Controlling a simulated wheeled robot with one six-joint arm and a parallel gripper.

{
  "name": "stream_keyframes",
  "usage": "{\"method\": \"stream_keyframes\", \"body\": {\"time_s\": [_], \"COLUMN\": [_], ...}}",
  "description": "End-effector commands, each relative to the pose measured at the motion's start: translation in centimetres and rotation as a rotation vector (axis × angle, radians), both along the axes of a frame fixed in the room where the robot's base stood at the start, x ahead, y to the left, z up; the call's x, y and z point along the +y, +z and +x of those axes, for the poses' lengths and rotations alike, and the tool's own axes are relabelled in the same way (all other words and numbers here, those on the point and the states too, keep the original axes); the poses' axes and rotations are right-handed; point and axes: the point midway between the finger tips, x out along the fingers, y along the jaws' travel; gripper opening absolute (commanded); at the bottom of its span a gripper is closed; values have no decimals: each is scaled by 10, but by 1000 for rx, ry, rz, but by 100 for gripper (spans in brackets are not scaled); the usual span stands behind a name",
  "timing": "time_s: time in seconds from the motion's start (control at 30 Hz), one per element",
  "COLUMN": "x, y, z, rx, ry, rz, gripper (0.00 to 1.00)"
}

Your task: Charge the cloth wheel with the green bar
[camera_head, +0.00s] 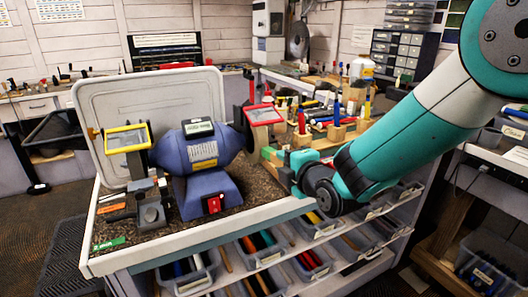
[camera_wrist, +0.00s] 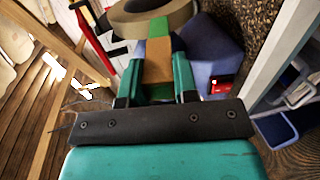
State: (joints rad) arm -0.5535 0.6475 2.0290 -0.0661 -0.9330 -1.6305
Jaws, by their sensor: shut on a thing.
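My gripper (camera_wrist: 157,78) is shut on the green bar (camera_wrist: 159,28), around its brown-orange lower part, with the green end sticking out past the jaws. In the wrist view the green end overlaps the pale tan cloth wheel (camera_wrist: 125,22); I cannot tell whether they touch. In the head view the cloth wheel (camera_head: 262,131) is on the right end of the blue buffing machine (camera_head: 207,165), below a red-framed shield (camera_head: 264,115). My gripper (camera_head: 283,163) is just below and right of the wheel there, with the bar's green end (camera_head: 267,152) toward it.
The machine stands on a speckled bench top with a raised pale rim (camera_head: 190,239). A yellow-framed shield (camera_head: 127,138) is at its left, and a red switch (camera_head: 213,204) is on its front. A wooden tool rack (camera_head: 330,135) stands close behind my gripper. Open bins (camera_head: 262,255) sit below the bench.

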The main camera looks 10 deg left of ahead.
Motion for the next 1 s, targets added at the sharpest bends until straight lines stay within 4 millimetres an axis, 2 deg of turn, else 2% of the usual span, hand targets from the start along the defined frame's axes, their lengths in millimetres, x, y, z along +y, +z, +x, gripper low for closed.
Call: {"method": "stream_keyframes", "body": {"time_s": [0.5,1.0], "x": [-4,-23], "y": [1,0], "z": [0,-27], "rx": [-6,-4], "ry": [-1,-1], "rz": [2,3], "gripper": [7,7]}}
